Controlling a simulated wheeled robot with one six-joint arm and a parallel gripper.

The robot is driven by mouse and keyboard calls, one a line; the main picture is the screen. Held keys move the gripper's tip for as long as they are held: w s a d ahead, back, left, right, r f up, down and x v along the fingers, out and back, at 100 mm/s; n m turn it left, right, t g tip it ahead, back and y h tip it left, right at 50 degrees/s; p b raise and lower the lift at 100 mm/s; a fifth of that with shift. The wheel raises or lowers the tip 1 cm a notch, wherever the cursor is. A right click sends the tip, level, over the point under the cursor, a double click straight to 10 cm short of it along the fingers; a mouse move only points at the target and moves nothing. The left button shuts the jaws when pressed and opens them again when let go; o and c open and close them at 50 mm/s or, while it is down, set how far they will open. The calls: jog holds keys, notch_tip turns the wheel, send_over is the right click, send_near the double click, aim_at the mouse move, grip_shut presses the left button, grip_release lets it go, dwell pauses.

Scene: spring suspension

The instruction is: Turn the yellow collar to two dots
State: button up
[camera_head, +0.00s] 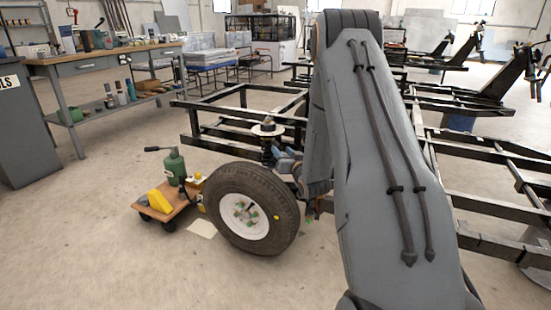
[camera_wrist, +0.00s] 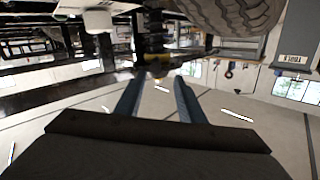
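A dark coil spring (camera_head: 267,150) stands upright behind the tyre, under a pale round plate (camera_head: 268,130). In the wrist view, which looks upside down, a small yellowish part (camera_wrist: 157,70) on a dark upright column lies just beyond the fingertips. It may be the yellow collar, but it is too small and dim to be sure, and no dots can be made out. My gripper (camera_wrist: 158,80) has its two blue fingers apart, with a clear gap between them. In the head view my gripper (camera_head: 287,162) is close to the right of the spring; contact cannot be told.
A wheel with a black tyre (camera_head: 223,208) stands in front of the spring. Left of it is a wooden trolley (camera_head: 182,203) with a green jack (camera_head: 175,167) and a yellow wedge (camera_head: 159,201). Black frame rails (camera_head: 225,117) run behind. Floor at front left is clear.

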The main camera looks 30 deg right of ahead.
aim_at(279, 148)
jog(key=shift+w+d+f+t+b, duration=0.3)
jog(key=shift+d+f+b, duration=0.15)
jog(key=shift+f, duration=0.2)
jog(key=shift+w+d+b, duration=0.15)
jog(key=shift+w+b, duration=0.3)
jog(key=shift+w, duration=0.8)
jog(key=shift+w+d+b, duration=0.2)
jog(key=shift+w+b, duration=0.3)
jog(key=shift+w, duration=0.75)
jog(key=shift+w+d+b, duration=0.15)
jog(key=shift+w+b, duration=0.3)
jog(key=shift+w, duration=0.8)
grip_shut()
